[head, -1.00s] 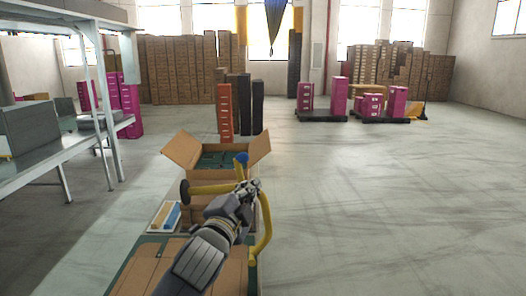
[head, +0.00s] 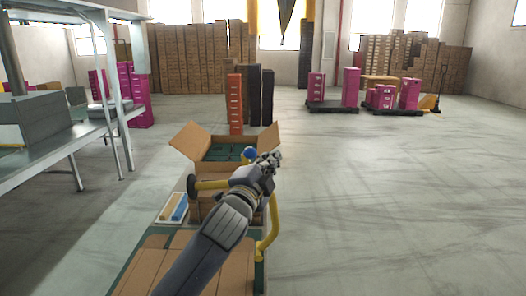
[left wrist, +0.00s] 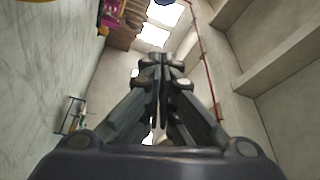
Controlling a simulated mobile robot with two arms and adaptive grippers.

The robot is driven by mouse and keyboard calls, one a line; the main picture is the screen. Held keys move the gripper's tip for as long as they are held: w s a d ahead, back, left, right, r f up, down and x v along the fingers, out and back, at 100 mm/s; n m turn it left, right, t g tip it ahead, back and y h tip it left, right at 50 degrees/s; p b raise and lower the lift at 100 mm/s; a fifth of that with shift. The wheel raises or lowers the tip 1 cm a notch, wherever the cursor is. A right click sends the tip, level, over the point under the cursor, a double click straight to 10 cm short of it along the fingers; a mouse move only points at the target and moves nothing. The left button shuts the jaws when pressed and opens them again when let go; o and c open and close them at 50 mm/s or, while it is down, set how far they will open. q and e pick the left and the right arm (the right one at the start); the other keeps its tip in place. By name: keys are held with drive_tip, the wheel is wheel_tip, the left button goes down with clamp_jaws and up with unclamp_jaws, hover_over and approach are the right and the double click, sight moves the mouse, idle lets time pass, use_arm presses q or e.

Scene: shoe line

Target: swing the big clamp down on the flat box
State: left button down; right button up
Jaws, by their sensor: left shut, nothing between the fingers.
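The big clamp has a yellow bar (head: 211,185) lying roughly level, with a dark round pad (head: 191,187) at its left end. A blue knob (head: 250,153) stands above it, and a yellow post (head: 271,225) bends down at the right. My left gripper (head: 276,157) is shut and empty, just right of the blue knob; I cannot tell whether they touch. My forearm hides part of the clamp. In the left wrist view the shut fingers (left wrist: 161,58) point up the picture, with a blue piece (left wrist: 163,2) at the top edge. Brown flat boxes (head: 150,265) lie at the front; I cannot tell which one is meant.
An open carton (head: 188,140) with green boxes inside stands behind the clamp. A small tray (head: 168,220) with blue and tan pieces lies left of it. A grey metal bench (head: 75,140) is at the left. The floor (head: 400,200) at the right is clear.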

use_arm(q)
drive_tip(key=w+a+p, duration=0.1)
drive_tip(key=w+p, duration=0.2)
drive_tip(key=w, duration=0.2)
drive_tip(key=shift+w+a+f+p, duration=0.3)
drive_tip(key=shift+w+a+f, duration=0.05)
drive_tip(key=shift+w, duration=0.05)
use_arm(e)
drive_tip(key=r, duration=0.2)
drive_tip(key=s+r, duration=0.1)
drive_tip(key=r, duration=0.1)
drive_tip(key=shift+d, duration=0.35)
use_arm(q)
drive_tip(key=shift+d, duration=0.1)
use_arm(e)
drive_tip(key=shift+w, duration=0.1)
drive_tip(key=shift+f, duration=0.1)
